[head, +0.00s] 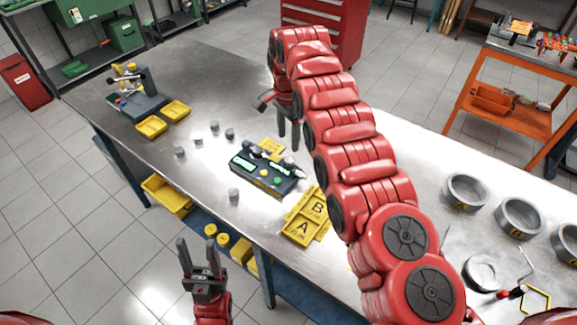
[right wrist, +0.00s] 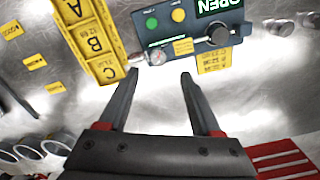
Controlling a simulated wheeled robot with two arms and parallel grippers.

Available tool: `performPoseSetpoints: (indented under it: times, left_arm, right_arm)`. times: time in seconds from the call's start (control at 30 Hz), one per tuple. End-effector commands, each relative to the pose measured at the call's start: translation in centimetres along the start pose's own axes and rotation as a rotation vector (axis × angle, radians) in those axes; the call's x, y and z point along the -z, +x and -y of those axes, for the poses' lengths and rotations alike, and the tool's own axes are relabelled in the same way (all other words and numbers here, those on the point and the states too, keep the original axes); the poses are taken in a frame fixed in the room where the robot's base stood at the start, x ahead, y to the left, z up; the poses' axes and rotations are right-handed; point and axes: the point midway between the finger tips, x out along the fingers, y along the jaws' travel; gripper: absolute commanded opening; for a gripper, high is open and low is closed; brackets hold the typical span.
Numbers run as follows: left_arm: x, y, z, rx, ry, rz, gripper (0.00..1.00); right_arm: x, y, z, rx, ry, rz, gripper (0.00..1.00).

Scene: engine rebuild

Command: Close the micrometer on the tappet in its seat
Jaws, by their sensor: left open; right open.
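The micrometer station (head: 262,180) is a dark box on the bench with lit green displays, a green and a yellow button, and a black knob. In the right wrist view the station (right wrist: 185,18) has a display reading OPEN, with a small round metal part at its near edge. I cannot tell whether that part is the seated tappet. Several small grey cylinders, probably tappets (head: 234,195), stand loose on the bench. My right gripper (head: 288,130) is open and empty behind the station; its fingers (right wrist: 160,75) point toward it, apart from it. My left gripper (head: 197,245) is open and empty before the bench's front edge.
Yellow bins (head: 151,126) and a fixture (head: 135,95) stand at the back left. Grey rings (head: 466,192) sit at the right. My right arm crosses above the bench.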

Motion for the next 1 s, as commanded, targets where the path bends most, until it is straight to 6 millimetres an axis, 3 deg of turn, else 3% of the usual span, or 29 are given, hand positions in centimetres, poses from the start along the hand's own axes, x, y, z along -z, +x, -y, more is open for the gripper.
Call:
performPoseSetpoints:
  times: [0.13,0.2,0.43,0.87,1.0]
  left_arm:
    - [-0.2,-1.3,-0.1,0.0,0.0,-0.001,0.5]
    - [0.0,-0.1,0.0,0.0,0.0,-0.001,0.5]
    - [0.1,0.8,0.0,0.0,0.0,-0.001,0.5]
    - [0.2,0.9,0.0,0.0,0.0,-0.001,0.5]
    - [0.2,0.9,0.0,0.0,0.0,-0.001,0.5]
  right_arm:
    - [0.2,2.6,-0.2,-0.002,0.002,0.001,0.66]
    - [0.1,3.2,-0.2,-0.006,0.002,0.003,0.66]
    - [-0.1,6.4,-0.2,-0.007,0.001,0.004,0.66]
    - [0.0,7.7,-0.1,-0.002,0.001,0.0,0.66]
    - [0.0,7.7,-0.1,-0.002,0.001,0.0,0.42]
